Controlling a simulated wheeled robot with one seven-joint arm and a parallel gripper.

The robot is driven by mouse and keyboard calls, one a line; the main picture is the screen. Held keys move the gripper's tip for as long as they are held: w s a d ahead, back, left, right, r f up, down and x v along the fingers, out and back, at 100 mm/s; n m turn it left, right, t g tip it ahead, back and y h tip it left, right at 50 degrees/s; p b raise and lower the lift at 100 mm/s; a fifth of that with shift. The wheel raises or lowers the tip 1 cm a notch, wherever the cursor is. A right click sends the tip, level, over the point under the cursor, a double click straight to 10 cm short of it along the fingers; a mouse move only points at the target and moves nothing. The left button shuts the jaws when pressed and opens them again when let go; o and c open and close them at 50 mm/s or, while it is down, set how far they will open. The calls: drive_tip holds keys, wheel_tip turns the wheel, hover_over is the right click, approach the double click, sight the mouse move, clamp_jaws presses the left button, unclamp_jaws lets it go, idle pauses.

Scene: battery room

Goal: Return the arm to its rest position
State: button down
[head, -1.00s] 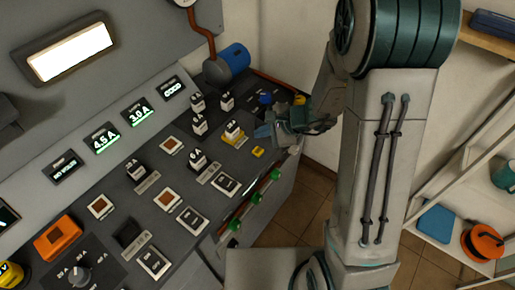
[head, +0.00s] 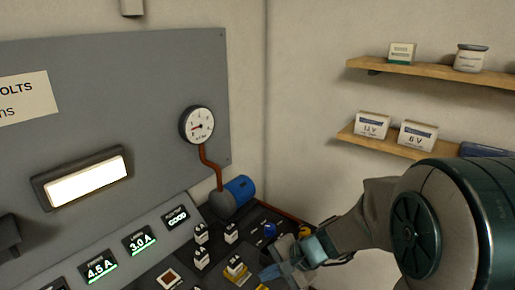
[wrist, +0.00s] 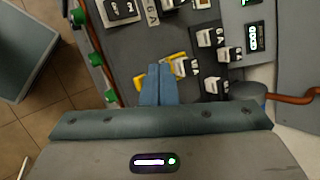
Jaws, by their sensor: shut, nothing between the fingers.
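My gripper (head: 270,272) is at the bottom of the head view, over the right end of the dark control panel (head: 140,284). Its arm comes in from the right. In the wrist view its two blue fingers (wrist: 158,72) are together with nothing between them. The fingertips are close to a yellow-framed block (wrist: 176,66) on the panel; I cannot tell whether they touch it. That yellow-framed block also shows in the head view (head: 237,268), left of the fingertips.
A blue cylinder (head: 238,190) and a round gauge (head: 197,125) are behind the panel's far end. Small white-topped blocks (head: 201,233) stand on the panel. Shelves with boxes (head: 372,124) hang on the right wall. Green knobs (wrist: 97,46) line the panel's edge, beside open floor (wrist: 50,115).

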drive_tip(key=s+d+r+n+t+h, duration=0.1)
drive_tip(key=s+d+r+n+h, duration=0.6)
drive_tip(key=s+d, duration=0.5)
drive_tip(key=shift+s+r+n+h, duration=0.2)
drive_tip(key=shift+r+n+h, duration=0.2)
drive_tip(key=shift+r+n, duration=0.45)
